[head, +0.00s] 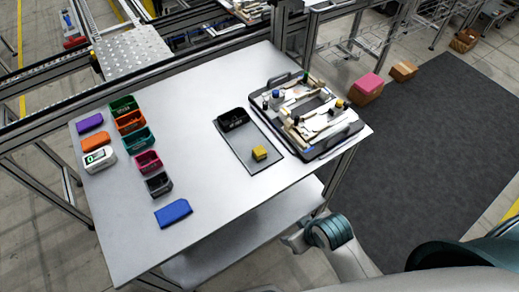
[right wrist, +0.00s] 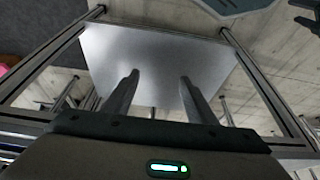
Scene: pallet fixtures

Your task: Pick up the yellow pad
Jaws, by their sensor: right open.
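The yellow pad (head: 260,153) is a small block lying near the front end of a flat grey tray (head: 236,150) on the table. Nothing touches it from above. My right arm comes in at the bottom right of the head view, past the table's front right edge and well apart from the pad; its fingers are not clear there. In the right wrist view my right gripper (right wrist: 159,75) has its two fingers apart with nothing between them. The pad is not visible in that view. My left gripper is not in view.
A black bin (head: 233,119) stands at the tray's back end. A pallet fixture (head: 309,148) with pale parts is right of the tray. Several coloured holders and pads, including a blue pad (head: 173,213), line the left. The table (head: 215,215) is clear in front.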

